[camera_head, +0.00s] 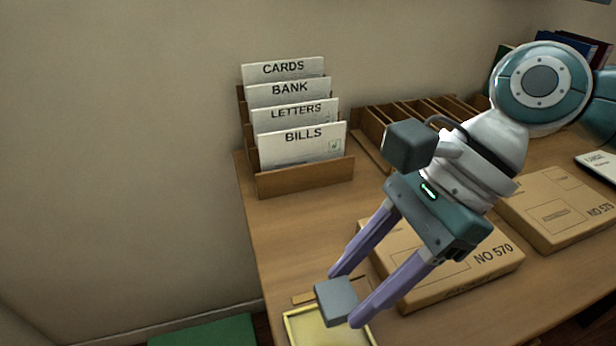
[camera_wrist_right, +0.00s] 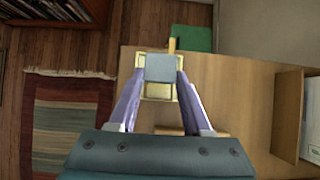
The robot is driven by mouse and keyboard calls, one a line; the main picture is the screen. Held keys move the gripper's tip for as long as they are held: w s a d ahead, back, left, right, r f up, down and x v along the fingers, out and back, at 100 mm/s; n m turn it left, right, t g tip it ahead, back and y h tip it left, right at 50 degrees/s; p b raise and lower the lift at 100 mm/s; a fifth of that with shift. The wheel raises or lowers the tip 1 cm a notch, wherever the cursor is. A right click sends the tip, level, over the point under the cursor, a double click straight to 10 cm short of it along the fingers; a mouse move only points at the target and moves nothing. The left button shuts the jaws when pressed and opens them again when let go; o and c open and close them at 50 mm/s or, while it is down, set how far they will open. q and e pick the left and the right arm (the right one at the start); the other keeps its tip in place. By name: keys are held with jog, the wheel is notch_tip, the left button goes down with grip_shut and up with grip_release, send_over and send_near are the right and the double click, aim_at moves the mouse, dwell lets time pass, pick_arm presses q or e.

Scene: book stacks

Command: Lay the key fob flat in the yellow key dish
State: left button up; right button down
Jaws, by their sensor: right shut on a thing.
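The key fob, a grey square block (camera_head: 337,300), is held between the two purple fingers of my right gripper (camera_head: 352,298). It also shows between the fingertips in the right wrist view (camera_wrist_right: 160,68). The yellow key dish (camera_head: 298,328) lies at the table's left end, partly cut off by the bottom of the head view. The fob is over the dish and hides part of it. In the right wrist view the dish (camera_wrist_right: 153,89) shows below and around the fob. I cannot tell how high the fob is above it. My left gripper is not in view.
A wooden sorter with labelled cards (camera_head: 300,182) stands behind. Cardboard boxes (camera_head: 490,272) lie right of the dish, one partly behind my gripper. A thin tan strip (camera_head: 312,298) lies by the dish. A green object (camera_head: 205,334) is beyond the table's left edge.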

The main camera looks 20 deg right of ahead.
jog(key=shift+f+b, duration=1.1)
jog(key=shift+f, duration=1.9)
jog(key=shift+c, duration=1.3)
grip_release()
jog(key=p+v, duration=0.2)
jog(key=v, duration=0.8)
